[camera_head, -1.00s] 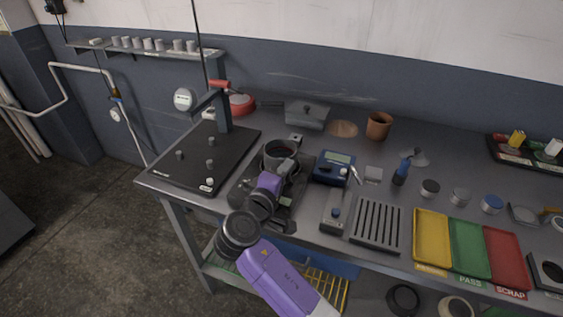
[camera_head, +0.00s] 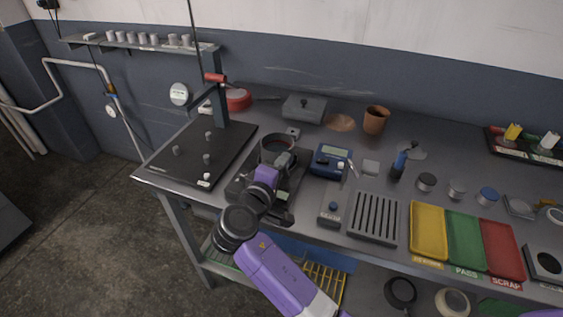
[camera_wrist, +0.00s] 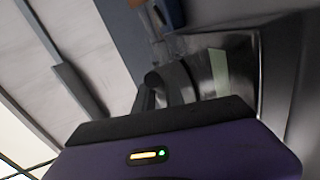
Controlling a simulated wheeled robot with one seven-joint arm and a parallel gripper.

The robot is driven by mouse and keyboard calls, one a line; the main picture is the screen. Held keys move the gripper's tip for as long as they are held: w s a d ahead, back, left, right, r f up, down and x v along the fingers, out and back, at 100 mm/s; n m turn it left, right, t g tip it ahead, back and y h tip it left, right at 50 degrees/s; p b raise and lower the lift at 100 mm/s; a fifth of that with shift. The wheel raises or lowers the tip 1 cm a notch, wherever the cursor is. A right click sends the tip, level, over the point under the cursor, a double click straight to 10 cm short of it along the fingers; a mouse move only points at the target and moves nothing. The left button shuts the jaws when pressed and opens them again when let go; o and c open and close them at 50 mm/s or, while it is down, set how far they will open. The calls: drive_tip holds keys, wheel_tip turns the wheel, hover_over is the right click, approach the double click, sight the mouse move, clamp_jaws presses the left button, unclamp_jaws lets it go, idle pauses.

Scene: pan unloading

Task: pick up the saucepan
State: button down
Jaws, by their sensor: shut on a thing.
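The saucepan (camera_head: 279,141), a dark round pot with an open top, is on the workbench right of the black plate stand. My gripper (camera_head: 282,160) is at its near side and is shut on it, apparently at the handle, which my gripper and wrist mostly hide. In the wrist view a shiny dark surface, likely the saucepan's wall (camera_wrist: 240,62), lies just beyond my gripper (camera_wrist: 165,90). I cannot tell whether the pan's base touches the surface under it.
A dark square plate (camera_head: 239,188) lies under my gripper. The black stand (camera_head: 180,155) with pegs and a post is to the left. A blue meter (camera_head: 330,160) is close on the right. A grey lidded box (camera_head: 304,109) and a brown cup (camera_head: 375,120) stand behind.

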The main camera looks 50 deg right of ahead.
wheel_tip(320, 180, up, 20)
idle(0.4)
drive_tip(key=shift+f, duration=0.1)
idle(1.0)
